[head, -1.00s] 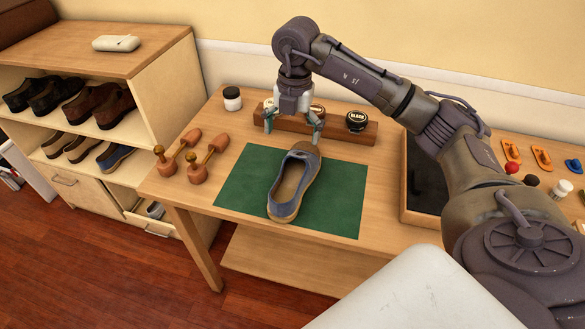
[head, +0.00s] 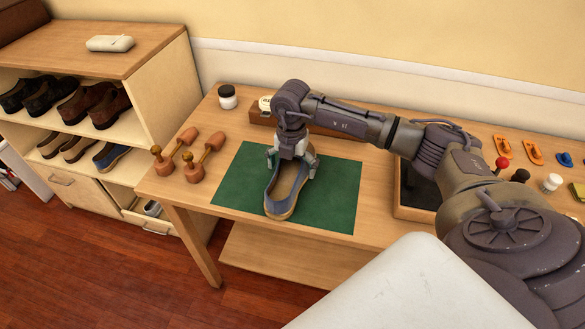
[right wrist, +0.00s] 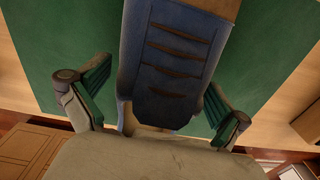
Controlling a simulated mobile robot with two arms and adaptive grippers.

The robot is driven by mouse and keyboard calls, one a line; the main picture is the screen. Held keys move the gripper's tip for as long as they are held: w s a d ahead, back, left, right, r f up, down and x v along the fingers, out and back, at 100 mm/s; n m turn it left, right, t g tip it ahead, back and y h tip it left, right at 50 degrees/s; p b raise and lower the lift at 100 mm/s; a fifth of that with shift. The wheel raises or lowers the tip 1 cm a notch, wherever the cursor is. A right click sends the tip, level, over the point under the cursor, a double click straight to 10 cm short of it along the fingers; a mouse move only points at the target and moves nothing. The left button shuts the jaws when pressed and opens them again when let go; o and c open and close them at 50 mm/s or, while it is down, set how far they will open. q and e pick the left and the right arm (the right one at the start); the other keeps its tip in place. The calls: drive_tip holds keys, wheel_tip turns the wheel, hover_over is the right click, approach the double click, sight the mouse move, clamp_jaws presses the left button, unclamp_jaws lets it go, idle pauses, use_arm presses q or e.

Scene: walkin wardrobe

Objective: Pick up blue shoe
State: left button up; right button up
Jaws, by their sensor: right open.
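A blue shoe (head: 283,192) with a tan sole lies on the green mat (head: 334,203) on the wooden bench. My right gripper (head: 292,170) is over the far part of the shoe, with its fingers lowered on either side. In the right wrist view the open fingers (right wrist: 158,95) straddle the blue upper (right wrist: 177,62), with a gap visible on both sides. The arm's wrist hides the shoe's far end in the head view. My left gripper is not in view. Another blue shoe (head: 111,156) stands on the shelf at left.
Two wooden shoe trees (head: 203,158) lie left of the mat. A wooden rack (head: 263,118) with tins stands behind it, partly hidden by my arm. A dark tray (head: 416,208) is to the right. The mat's front right part is clear.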

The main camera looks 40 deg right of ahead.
drive_tip(key=shift+f, duration=0.4)
drive_tip(key=shift+s+a, duration=0.1)
drive_tip(key=shift+s, duration=0.05)
drive_tip(key=c, duration=1.3)
drive_tip(key=shift+c, duration=0.2)
